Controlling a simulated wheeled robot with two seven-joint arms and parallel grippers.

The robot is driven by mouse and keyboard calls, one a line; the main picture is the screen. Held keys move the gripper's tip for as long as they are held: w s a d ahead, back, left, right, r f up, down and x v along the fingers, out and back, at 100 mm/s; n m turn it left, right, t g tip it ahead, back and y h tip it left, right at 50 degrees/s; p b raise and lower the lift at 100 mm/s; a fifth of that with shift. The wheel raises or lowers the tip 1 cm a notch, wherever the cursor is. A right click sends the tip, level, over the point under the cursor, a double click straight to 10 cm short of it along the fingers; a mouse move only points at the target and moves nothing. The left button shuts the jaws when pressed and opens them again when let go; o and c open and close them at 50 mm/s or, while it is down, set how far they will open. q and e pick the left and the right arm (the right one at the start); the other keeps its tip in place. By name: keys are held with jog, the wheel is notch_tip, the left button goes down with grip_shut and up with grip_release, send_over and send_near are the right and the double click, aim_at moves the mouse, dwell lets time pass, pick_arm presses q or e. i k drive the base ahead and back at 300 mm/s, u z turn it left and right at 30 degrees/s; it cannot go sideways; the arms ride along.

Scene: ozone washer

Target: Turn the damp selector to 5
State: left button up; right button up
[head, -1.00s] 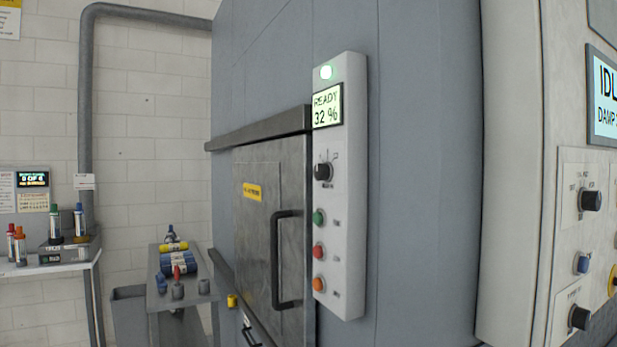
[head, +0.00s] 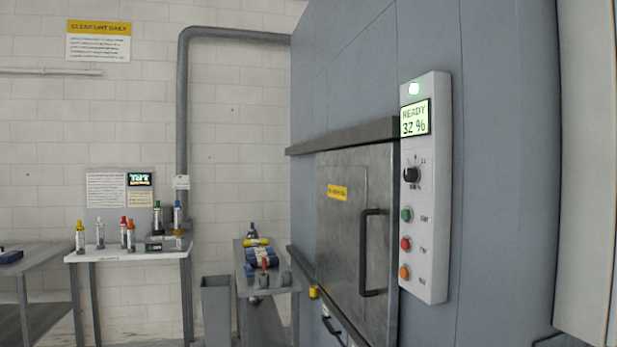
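A white control panel (head: 429,270) is mounted on the grey washer beside its door. It carries a black rotary knob (head: 411,175) with small markings around it, too small to read. Below are a green button (head: 406,215), a red button (head: 405,244) and an orange button (head: 404,272). I cannot tell whether this knob is the damp selector. The cabinet with the DAMP display is out of view now. Neither gripper is in view.
The washer door (head: 338,230) is shut, with a dark handle (head: 364,252) standing out. A pale cabinet edge (head: 585,180) closes off the right. A small table with bottles (head: 124,257), a grey bin (head: 216,312) and a loaded cart (head: 284,288) stand at the back left.

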aim_at(411, 175)
jog(key=u, duration=1.25)
jog(key=i, duration=1.75)
jog(key=z, duration=1.55)
